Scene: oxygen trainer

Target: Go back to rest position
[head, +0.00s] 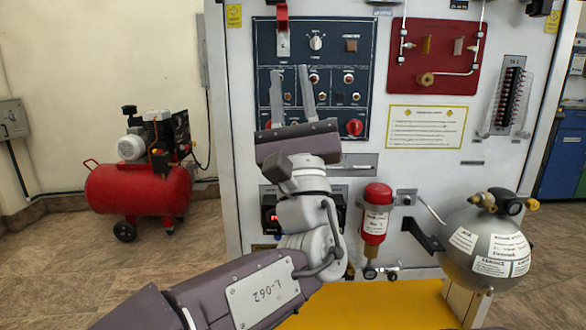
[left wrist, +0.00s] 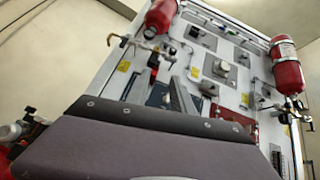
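My left gripper (head: 291,72) is raised in front of the dark blue control panel (head: 340,58) on the white trainer board. Its two grey fingers point up and stand apart, with nothing held between them. They cover part of the panel's switches and lamps. In the left wrist view the gripper (left wrist: 155,82) also shows spread fingers with the tilted board beyond. I cannot tell whether the fingers touch the panel. My right gripper is in neither view.
A red cylinder (head: 375,215) and a grey spherical tank (head: 486,250) stick out from the board's lower right. A yellow base (head: 375,305) lies below. A red compressor (head: 140,188) stands on the floor at left. Tiled floor is open between compressor and board.

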